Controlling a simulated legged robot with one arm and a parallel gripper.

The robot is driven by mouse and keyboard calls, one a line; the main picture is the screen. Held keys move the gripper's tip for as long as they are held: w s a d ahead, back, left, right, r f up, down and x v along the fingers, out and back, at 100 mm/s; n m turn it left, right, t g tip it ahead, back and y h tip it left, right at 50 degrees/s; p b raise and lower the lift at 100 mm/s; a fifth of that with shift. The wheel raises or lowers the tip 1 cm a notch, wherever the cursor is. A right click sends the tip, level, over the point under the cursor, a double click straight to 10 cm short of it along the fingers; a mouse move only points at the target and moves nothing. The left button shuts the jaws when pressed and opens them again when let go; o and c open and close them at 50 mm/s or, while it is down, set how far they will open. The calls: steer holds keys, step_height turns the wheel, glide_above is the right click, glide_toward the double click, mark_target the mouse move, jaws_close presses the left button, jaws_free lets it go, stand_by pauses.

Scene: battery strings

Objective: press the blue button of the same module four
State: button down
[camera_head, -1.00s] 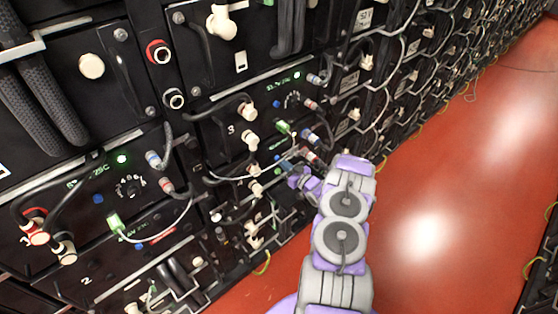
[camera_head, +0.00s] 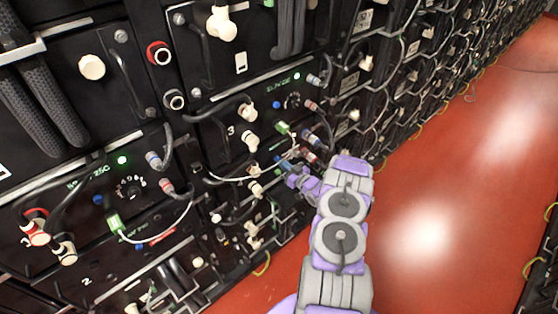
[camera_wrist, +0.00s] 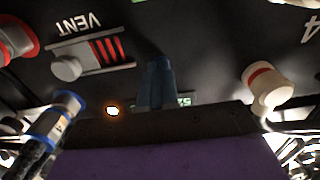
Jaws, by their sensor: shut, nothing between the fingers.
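My gripper is shut and empty in the wrist view (camera_wrist: 155,82), its dark blue fingers pointing at the black panel of module four (camera_wrist: 210,45). A white "4" shows upside down at the panel's right edge. The fingers partly cover a small green display (camera_wrist: 183,98). I cannot make out the blue button; it may be behind the fingers, and I cannot tell whether they touch it. A small orange light (camera_wrist: 112,111) glows left of the fingers. In the head view my gripper (camera_head: 283,166) is at the panel below module three (camera_head: 231,131), partly hidden among cables.
In the wrist view a slider marked VENT (camera_wrist: 92,56), a white plug (camera_wrist: 268,84) and a blue-ringed plug (camera_wrist: 58,118) surround the fingers. Module three's blue button (camera_head: 276,104) is above my gripper in the head view. Red floor (camera_head: 440,190) lies open to the right.

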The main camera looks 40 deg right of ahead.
steer(key=s+p, duration=0.4)
steer(key=s, duration=0.3)
steer(key=shift+d, duration=0.3)
steer(key=shift+s, duration=0.15)
stand_by(0.5)
